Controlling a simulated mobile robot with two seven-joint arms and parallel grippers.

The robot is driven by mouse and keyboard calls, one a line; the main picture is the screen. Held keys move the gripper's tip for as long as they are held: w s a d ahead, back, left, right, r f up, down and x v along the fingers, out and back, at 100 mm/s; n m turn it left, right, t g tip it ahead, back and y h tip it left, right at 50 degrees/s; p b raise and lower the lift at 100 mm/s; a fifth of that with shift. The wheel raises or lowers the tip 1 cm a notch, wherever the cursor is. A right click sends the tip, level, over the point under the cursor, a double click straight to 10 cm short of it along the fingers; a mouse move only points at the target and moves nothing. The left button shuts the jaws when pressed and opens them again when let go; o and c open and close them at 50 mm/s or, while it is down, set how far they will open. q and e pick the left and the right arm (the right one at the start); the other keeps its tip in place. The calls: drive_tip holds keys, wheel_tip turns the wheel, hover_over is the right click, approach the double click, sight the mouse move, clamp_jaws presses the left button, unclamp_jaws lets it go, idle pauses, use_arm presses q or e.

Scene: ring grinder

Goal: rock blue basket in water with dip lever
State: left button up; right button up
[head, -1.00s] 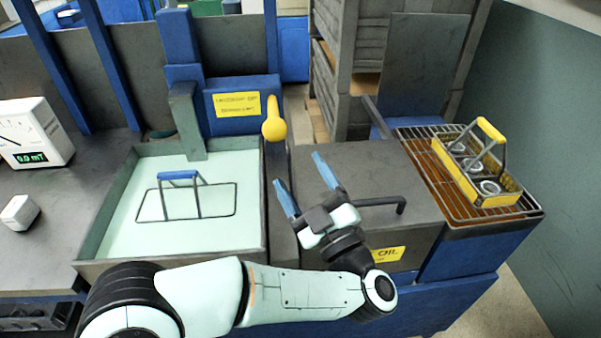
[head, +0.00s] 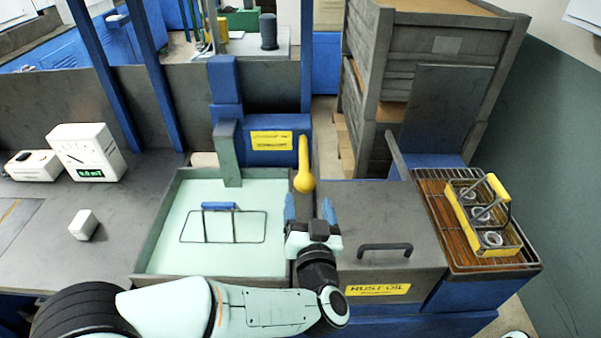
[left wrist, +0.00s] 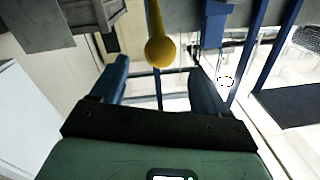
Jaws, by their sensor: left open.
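The dip lever's yellow knob (head: 304,181) stands at the right edge of the water tank (head: 157,222). The knob also shows in the left wrist view (left wrist: 159,52), between and beyond the two fingers. The basket with the blue handle (head: 218,206) sits in the pale water, mostly under the surface, with only its handle and wire rim showing. My left gripper (head: 309,208) is open, with its blue fingers pointing at the knob and nothing held. It also shows in the left wrist view (left wrist: 160,85). My right gripper is not in view.
A lidded oil box (head: 350,215) with a dark handle (head: 385,248) stands right of the tank. A yellow basket with rings (head: 483,216) sits on a rusty grate (head: 440,215) at far right. A meter (head: 88,152) and a small white block (head: 83,225) are at left.

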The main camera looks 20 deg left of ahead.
sight(304, 177)
use_arm(q)
drive_tip(key=p+x, duration=0.1)
drive_tip(key=x, duration=0.8)
drive_tip(key=shift+w+a, duration=0.1)
drive_tip(key=shift+w, duration=0.05)
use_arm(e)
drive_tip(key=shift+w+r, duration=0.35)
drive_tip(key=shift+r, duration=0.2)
